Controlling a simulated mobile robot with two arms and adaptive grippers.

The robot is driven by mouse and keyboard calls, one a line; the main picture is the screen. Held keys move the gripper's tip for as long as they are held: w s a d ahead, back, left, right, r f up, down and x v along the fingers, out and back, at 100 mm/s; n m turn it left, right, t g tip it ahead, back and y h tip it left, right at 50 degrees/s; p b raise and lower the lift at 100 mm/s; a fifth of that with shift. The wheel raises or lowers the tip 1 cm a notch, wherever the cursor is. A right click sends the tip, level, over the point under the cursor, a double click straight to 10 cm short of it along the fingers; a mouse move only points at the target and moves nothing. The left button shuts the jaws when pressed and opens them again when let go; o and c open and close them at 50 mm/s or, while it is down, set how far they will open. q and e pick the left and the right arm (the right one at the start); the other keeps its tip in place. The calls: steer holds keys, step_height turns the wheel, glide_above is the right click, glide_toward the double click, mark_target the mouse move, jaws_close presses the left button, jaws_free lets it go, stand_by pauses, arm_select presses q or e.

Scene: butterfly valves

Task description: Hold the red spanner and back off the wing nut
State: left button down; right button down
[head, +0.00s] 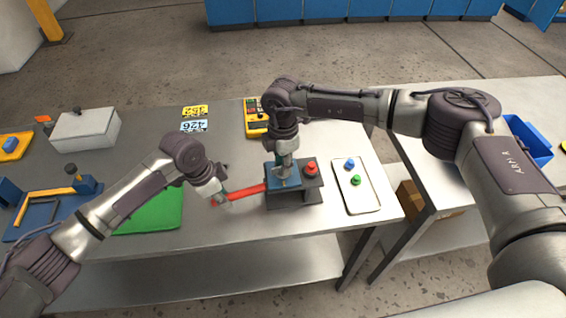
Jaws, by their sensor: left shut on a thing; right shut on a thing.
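The red spanner (248,191) lies along the left side of a dark block fixture (292,200), its right end at the fixture. My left gripper (221,200) is shut on the spanner's left end. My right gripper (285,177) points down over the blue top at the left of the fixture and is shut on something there. The wing nut cannot be made out; the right gripper covers that spot. A red knob (310,168) sits on the fixture's right part.
A white tray (345,199) with a blue knob (349,163) and a green knob (355,180) lies right of the fixture. A green mat (152,211) lies left. A yellow device (255,122), cards (194,118) and a white box (85,129) stand further back.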

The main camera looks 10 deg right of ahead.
steer(key=n, duration=0.4)
steer(key=shift+w+n, duration=0.1)
steer(key=shift+n, duration=2)
steer(key=c, duration=0.9)
jaws_free()
steer(key=shift+c, duration=0.2)
steer(key=shift+a, duration=0.1)
step_height(320, 180, up, 12)
